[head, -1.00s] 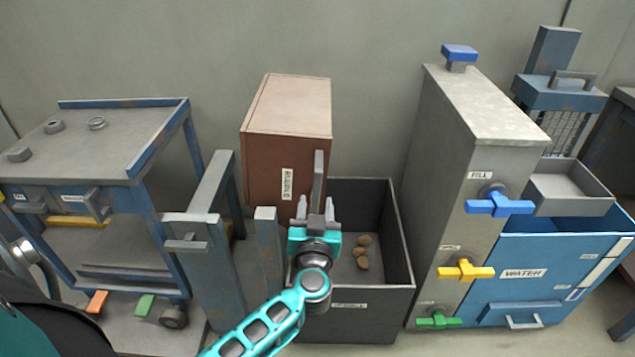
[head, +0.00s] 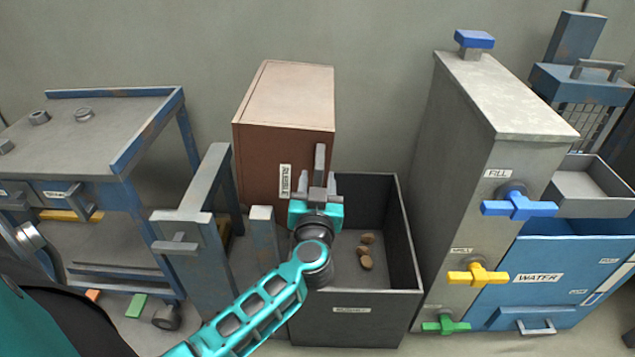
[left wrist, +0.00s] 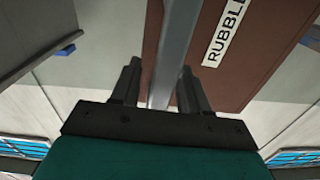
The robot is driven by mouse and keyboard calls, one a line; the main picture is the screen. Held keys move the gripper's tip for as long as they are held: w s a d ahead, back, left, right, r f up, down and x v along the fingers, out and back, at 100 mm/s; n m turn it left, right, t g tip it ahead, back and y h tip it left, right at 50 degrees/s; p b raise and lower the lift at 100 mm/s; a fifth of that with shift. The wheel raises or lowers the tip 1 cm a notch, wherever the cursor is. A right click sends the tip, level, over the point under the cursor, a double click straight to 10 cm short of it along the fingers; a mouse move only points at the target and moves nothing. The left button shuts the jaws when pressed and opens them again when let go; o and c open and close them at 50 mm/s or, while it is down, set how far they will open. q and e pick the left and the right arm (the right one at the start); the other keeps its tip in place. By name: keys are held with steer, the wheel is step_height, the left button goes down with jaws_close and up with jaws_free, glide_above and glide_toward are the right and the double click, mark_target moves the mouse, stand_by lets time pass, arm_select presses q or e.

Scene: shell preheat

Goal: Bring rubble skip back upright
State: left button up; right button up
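The brown rubble skip (head: 285,115) stands tipped beside and above a dark open bin, its RUBBLE label running vertically. A grey handle bar (head: 319,160) sticks up on its near side. My left gripper (head: 317,182) is at this bar, reaching in from below. In the left wrist view the bar (left wrist: 176,45) passes between the two fingers of my left gripper (left wrist: 158,85), with a gap visible on the left finger's side; the skip's label (left wrist: 225,30) shows at the right. The skip's opening is hidden. My right gripper is not in view.
The dark bin (head: 350,325) holds several brown lumps (head: 366,255). A grey post frame (head: 188,260) stands left of it, beside a blue-edged cart (head: 85,135). A tall grey tank (head: 500,95) with coloured valves and a blue water tub (head: 560,270) stand right.

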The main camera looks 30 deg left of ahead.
arm_select(q)
jaws_close()
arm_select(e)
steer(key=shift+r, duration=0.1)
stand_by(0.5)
